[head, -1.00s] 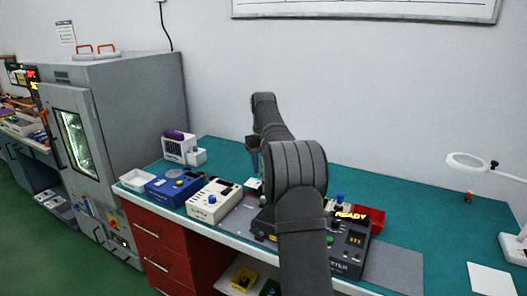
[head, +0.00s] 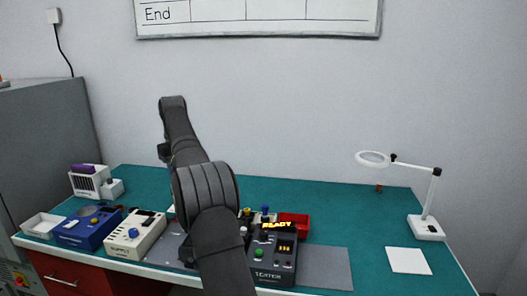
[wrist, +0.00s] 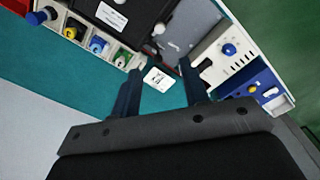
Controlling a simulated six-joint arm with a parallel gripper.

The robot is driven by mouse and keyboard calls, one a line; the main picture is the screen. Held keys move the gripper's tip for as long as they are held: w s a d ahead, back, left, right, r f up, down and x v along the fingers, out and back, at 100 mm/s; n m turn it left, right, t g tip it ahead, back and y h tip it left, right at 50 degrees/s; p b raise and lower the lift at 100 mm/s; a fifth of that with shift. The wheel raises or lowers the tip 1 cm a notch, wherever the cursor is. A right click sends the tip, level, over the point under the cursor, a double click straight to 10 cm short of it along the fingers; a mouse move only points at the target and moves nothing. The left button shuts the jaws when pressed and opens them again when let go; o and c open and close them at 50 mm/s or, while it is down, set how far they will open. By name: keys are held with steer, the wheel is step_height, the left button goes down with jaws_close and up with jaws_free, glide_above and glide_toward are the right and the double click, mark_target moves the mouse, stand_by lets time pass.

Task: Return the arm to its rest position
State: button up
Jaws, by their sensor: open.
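My arm rises in front of the bench in the head view, bent at the top. My gripper (wrist: 159,69) shows in the wrist view with its two dark fingers apart and nothing between them. It is above the teal bench top (wrist: 95,75), with a small white printed card (wrist: 158,79) lying below the gap. In the head view the gripper end is mostly hidden behind the arm, and its fingers cannot be made out.
The tester (head: 271,258) with a lit READY sign, a red bin (head: 293,225), a cream supply unit (head: 134,234) and a blue unit (head: 88,229) line the bench front. A magnifier lamp (head: 426,228) stands right. The bench's back right is clear.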

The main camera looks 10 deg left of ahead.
step_height(320, 180, down, 18)
steer(key=shift+r, duration=0.25)
stand_by(0.3)
steer(key=shift+r, duration=0.1)
steer(key=m, duration=0.3)
steer(key=shift+m, duration=0.4)
steer(key=m, duration=1.2)
stand_by(2.1)
stand_by(0.3)
